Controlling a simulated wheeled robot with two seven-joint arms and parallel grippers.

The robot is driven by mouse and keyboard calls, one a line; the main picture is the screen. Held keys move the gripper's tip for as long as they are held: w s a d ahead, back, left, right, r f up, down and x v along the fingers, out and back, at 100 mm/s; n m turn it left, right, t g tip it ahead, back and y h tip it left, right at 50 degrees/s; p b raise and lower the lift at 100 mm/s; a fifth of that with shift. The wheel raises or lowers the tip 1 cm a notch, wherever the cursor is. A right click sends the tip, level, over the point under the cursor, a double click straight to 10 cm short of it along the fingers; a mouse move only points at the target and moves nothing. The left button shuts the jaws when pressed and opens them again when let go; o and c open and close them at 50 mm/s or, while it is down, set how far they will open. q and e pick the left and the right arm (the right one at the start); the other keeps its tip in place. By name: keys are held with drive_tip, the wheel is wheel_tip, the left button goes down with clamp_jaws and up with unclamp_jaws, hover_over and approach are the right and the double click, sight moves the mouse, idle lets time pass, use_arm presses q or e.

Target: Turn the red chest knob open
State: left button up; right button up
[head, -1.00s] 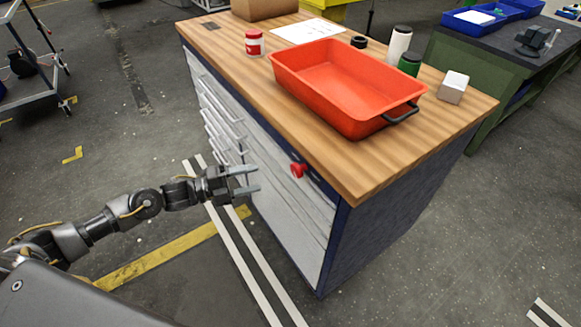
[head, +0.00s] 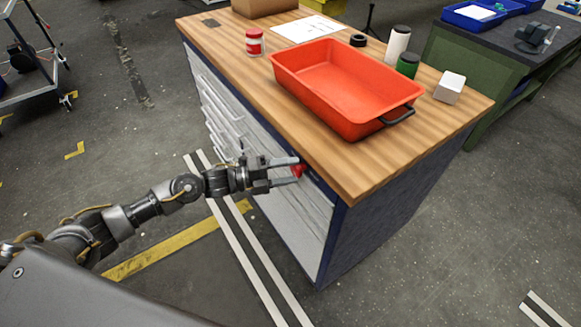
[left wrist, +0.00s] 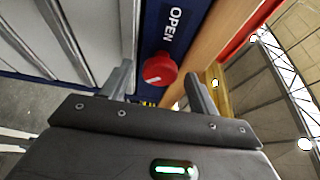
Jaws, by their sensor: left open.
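The red knob (head: 299,171) sits on the dark blue frame at the top of the chest's drawer front (head: 262,165). In the left wrist view the red knob (left wrist: 160,70) has a pale mark on its face, and a white "OPEN" label (left wrist: 173,25) is beside it. My left gripper (head: 297,170) is open, with its fingertips close to the knob. In the left wrist view the left gripper's fingers (left wrist: 157,85) stand on either side of the knob, with gaps to it. I cannot tell how deep the knob is between them. My right gripper is not in view.
The chest's wooden top (head: 355,182) overhangs close to the knob. It carries an orange tray (head: 345,85), a red-lidded jar (head: 254,43), bottles and a white box (head: 450,87). Drawer handles (head: 222,110) stick out left of the gripper. The floor in front is clear.

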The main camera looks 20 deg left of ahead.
use_arm(q)
drive_tip(key=shift+w+d, duration=0.2)
drive_tip(key=shift+d, duration=0.15)
drive_tip(key=shift+c, duration=0.2)
drive_tip(key=c, duration=0.9)
